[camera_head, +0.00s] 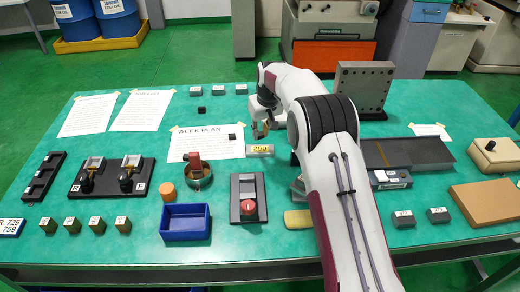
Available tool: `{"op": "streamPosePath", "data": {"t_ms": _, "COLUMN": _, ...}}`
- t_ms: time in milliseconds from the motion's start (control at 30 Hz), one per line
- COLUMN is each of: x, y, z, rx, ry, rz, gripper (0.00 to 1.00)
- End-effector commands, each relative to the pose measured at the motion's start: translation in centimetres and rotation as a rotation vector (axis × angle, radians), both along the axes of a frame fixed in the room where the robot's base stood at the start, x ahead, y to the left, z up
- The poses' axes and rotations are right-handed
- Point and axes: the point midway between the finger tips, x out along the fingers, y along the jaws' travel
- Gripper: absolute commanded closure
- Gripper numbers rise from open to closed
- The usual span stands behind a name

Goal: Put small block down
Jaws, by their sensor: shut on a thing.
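My gripper (261,130) reaches down over the right edge of the week plan sheet (205,146), near the middle of the table. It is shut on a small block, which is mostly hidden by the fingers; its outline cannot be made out. A grey piece with a yellow label (260,150) sits just in front of the fingertips. Whether it touches them I cannot tell. A small black block (232,136) stands on the sheet left of my gripper, and another black block (202,108) stands behind the sheet.
Several grey labelled blocks (195,91) stand at the back. A tall perforated plate (363,88) stands behind my arm. Green table shows bare around the sheet.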

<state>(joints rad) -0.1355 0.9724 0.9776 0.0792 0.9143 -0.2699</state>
Motion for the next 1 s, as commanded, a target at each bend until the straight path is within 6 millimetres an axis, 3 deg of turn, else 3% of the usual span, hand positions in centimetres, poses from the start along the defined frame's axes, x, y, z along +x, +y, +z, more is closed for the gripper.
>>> {"op": "streamPosePath", "data": {"t_ms": 567, "x": -0.4, "y": 0.0, "z": -0.1, "rx": -0.007, "ry": 0.013, "rz": 0.028, "gripper": 0.93}}
{"op": "streamPosePath", "data": {"t_ms": 1000, "x": -0.4, "y": 0.0, "z": -4.0, "rx": -0.008, "ry": 0.013, "rz": 0.026, "gripper": 0.93}}
